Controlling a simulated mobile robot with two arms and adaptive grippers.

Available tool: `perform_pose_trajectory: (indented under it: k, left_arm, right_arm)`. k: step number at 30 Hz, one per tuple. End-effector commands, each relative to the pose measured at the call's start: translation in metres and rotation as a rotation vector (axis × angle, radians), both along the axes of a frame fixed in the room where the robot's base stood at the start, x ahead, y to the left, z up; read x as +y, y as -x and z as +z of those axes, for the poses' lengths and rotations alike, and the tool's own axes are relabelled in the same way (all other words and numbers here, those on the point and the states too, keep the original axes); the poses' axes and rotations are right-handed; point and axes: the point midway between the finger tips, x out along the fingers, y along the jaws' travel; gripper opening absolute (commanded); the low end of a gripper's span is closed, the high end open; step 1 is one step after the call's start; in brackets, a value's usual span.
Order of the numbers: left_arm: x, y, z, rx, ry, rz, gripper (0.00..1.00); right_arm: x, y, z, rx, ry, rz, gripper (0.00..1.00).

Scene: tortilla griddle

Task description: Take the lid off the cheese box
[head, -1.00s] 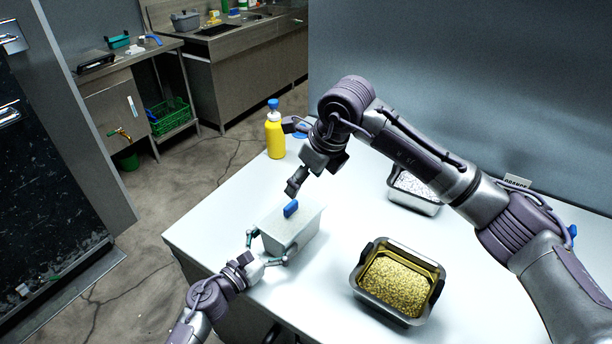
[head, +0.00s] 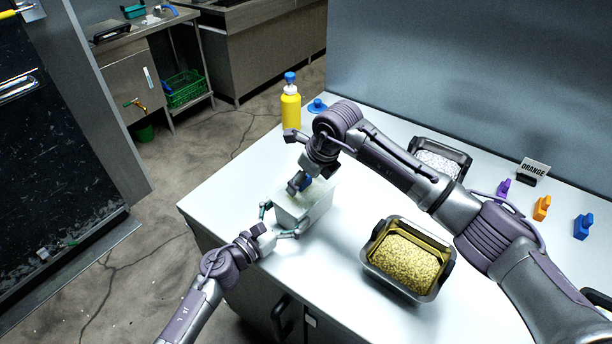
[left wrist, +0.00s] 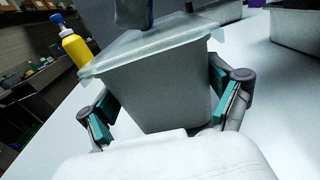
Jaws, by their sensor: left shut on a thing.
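The cheese box (head: 300,211) is a pale, tapered container on the white table's near left part, and it also shows in the left wrist view (left wrist: 160,97). Its translucent lid (left wrist: 150,50) sits on its rim. The lid's blue handle (head: 307,183) is mostly hidden by my right gripper (head: 299,183), which is down at it from above. I cannot tell whether its fingers are closed on the handle. My left gripper (head: 279,221) is shut on the box, with teal finger pads on either side of its walls.
A metal tray of yellow grains (head: 401,262) stands right of the box, and another tray of pale food (head: 440,162) is behind my right arm. A yellow bottle (head: 290,110) stands at the far left corner.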

Motion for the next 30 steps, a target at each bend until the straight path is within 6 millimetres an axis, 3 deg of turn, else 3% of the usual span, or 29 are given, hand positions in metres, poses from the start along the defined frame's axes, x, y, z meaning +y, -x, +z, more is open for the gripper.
perform_pose_trajectory:
  k: [2,15,30]
  left_arm:
    - [0.0001,-0.0001,-0.0002,-0.001,-0.001,0.0,0.28]
    - [0.0001,0.0,-0.0002,-0.001,-0.001,0.0,0.28]
    - [0.0002,-0.0001,-0.0002,0.0,-0.001,0.0,0.28]
  right_arm:
    - [0.0001,0.0,0.0001,0.0,0.0,0.0,0.75]
    - [-0.0001,0.0001,0.0001,0.0,0.0,0.0,0.03]
    - [-0.0004,0.0002,0.0009,0.001,0.0,-0.001,0.03]
